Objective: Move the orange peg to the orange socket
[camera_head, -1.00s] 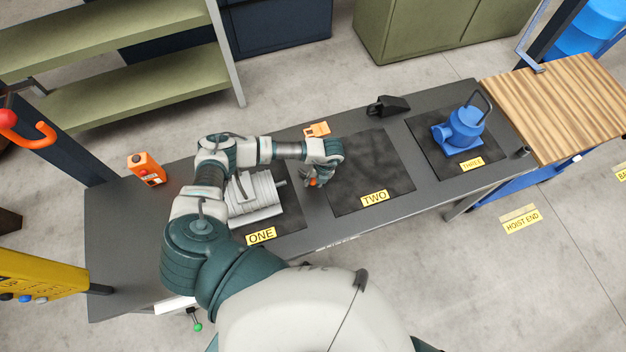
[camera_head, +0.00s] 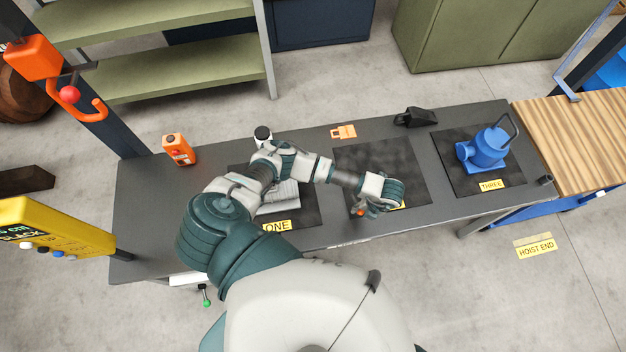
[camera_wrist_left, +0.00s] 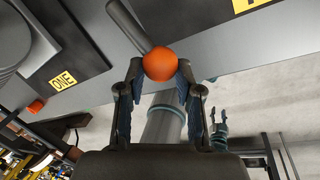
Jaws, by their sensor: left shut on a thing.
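My left gripper (camera_head: 368,209) is over the front part of the mat marked TWO. In the left wrist view, the left gripper (camera_wrist_left: 160,72) is shut on the orange peg's round orange head (camera_wrist_left: 160,63). A dark grey rod (camera_wrist_left: 128,25) runs from beside the head to the upper left; I cannot tell if it belongs to the peg. In the head view only a little of the orange peg (camera_head: 361,212) shows. I cannot pick out the orange socket with certainty. A small orange piece (camera_wrist_left: 36,105) shows at the table edge near label ONE in the wrist view.
The grey bench (camera_head: 140,215) carries a partly hidden grey ribbed part on mat ONE, a blue jack (camera_head: 485,150) on mat THREE, an orange box (camera_head: 178,150), an orange plate (camera_head: 344,132) and a black wedge (camera_head: 415,117). A yellow control box (camera_head: 45,230) stands left.

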